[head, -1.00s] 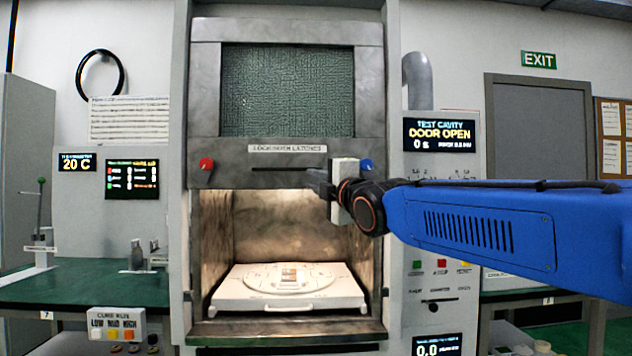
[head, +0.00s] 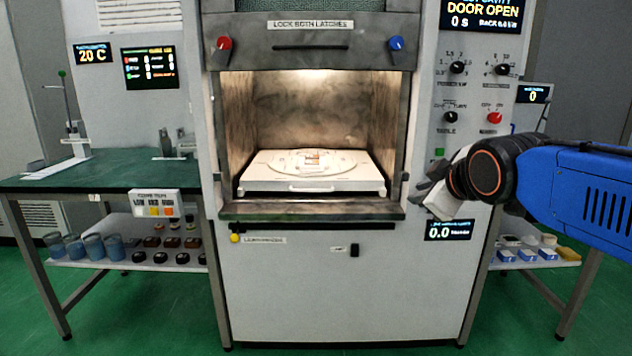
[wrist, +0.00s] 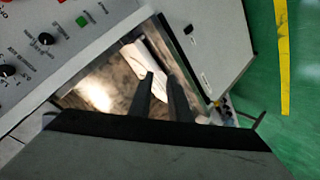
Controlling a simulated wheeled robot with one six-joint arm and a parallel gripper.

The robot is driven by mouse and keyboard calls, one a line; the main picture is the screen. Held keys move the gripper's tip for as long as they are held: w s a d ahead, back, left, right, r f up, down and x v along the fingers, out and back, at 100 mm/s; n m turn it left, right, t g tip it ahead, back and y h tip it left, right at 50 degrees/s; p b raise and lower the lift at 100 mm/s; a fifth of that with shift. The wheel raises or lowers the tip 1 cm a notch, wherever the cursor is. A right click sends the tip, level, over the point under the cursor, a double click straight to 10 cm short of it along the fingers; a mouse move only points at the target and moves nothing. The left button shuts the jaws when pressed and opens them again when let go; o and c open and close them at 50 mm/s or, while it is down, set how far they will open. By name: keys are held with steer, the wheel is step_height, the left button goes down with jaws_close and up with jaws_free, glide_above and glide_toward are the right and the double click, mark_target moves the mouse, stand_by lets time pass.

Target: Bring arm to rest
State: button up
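My arm's blue link and black wrist reach in from the right in the head view. My gripper (head: 430,196) hangs in front of the machine's right front panel, to the right of the open cavity (head: 310,115). In the wrist view the two dark fingers of my gripper (wrist: 160,76) stand apart with a narrow gap and nothing between them. The lit cavity shows beyond them. Whether the gripper touches the panel cannot be told.
A white tray (head: 285,182) lies in the cavity. The raised door (head: 310,42) is above it. A green-topped bench (head: 110,178) stands left, and shelves with small containers stand right. The green floor (head: 150,310) in front is clear.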

steer(key=s+d+f+m+g, duration=0.2)
steer(key=s+f+m, duration=0.1)
steer(key=s+f, duration=0.4)
steer(key=s+d+f+m+g+h, duration=0.1)
steer(key=s+f+m, duration=0.3)
steer(key=s+f, duration=0.4)
steer(key=s+d+f+m+g, duration=0.3)
steer(key=s+f+g, duration=0.1)
steer(key=s+f, duration=0.4)
steer(key=shift+s+d+m, duration=0.25)
steer(key=shift+d+m, duration=0.05)
steer(key=shift+d, duration=0.1)
